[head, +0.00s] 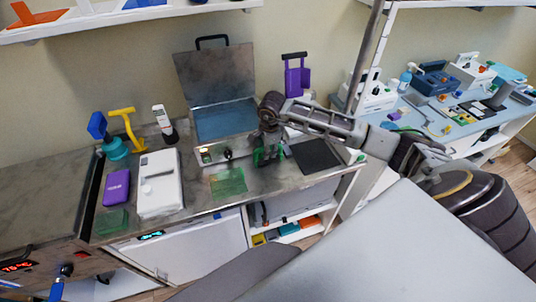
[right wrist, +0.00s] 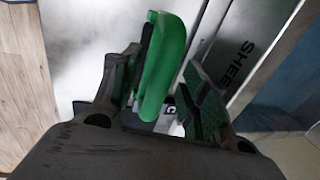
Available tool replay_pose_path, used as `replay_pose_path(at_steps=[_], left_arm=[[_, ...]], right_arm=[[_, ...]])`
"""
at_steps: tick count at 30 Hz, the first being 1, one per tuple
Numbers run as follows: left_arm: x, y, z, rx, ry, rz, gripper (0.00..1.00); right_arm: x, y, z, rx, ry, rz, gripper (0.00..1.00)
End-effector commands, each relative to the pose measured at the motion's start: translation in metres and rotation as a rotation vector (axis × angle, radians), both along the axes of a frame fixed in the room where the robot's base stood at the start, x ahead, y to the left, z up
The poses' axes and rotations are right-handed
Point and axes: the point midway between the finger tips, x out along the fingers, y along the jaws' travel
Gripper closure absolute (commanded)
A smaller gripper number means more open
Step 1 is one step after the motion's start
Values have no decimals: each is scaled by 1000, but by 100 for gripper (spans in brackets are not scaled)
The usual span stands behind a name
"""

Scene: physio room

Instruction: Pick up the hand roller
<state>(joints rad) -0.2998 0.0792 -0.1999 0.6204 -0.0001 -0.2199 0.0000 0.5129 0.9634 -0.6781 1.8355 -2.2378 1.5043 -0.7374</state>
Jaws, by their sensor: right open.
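A rounded green handle-like piece (right wrist: 164,66) with a dark part along its left side shows in the right wrist view. I take it to be the hand roller, though its lower end is hidden by my gripper. My right gripper (head: 268,156) is open, low over the steel worktop just right of the steel box in the head view. In the right wrist view its green-padded fingers stand on either side of the green piece, with a gap visible on the right. Whether the left finger touches it I cannot tell. My left gripper is not in view.
The open steel box (head: 225,122) stands close left of the gripper, a dark flat pad (head: 315,155) to its right. A purple item with a black handle (head: 297,75) stands behind. A white device (head: 160,183) is further left.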

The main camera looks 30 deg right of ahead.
Motion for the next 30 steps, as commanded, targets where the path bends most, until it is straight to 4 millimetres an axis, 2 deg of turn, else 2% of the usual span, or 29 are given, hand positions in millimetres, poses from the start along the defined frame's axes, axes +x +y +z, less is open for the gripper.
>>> replay_pose_path(at_steps=[17, 27, 30], left_arm=[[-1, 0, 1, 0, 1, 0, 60], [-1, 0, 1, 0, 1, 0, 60], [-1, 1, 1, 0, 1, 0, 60]], right_arm=[[1, 0, -5, 0, 0, 0, 57], [1, 0, -5, 0, 0, 0, 100], [1, -1, -5, 0, -1, -1, 100]])
